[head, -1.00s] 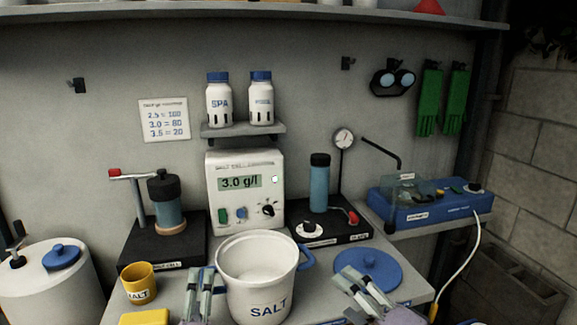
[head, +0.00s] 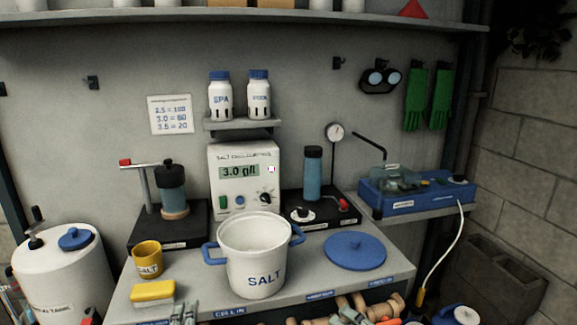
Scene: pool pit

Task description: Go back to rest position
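My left gripper (head: 184,313) is at the bottom edge of the head view, below the bench's front edge and left of the salt bucket. Only its fingertips show. My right gripper (head: 351,312) is also at the bottom edge, in front of the bench and over a heap of loose things. It is only partly in view. Neither gripper touches the white salt bucket (head: 256,254), which stands upright and uncovered on the bench (head: 213,294). The blue lid (head: 355,251) lies flat to its right. I see nothing held, but finger spacing is unclear.
A yellow salt cup (head: 148,260) and yellow sponge (head: 153,291) sit at the bench's left. The control box (head: 244,179) reads 3.0 g/l. A white tank (head: 62,275) stands left, and a blue device (head: 416,193) sits on the right shelf.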

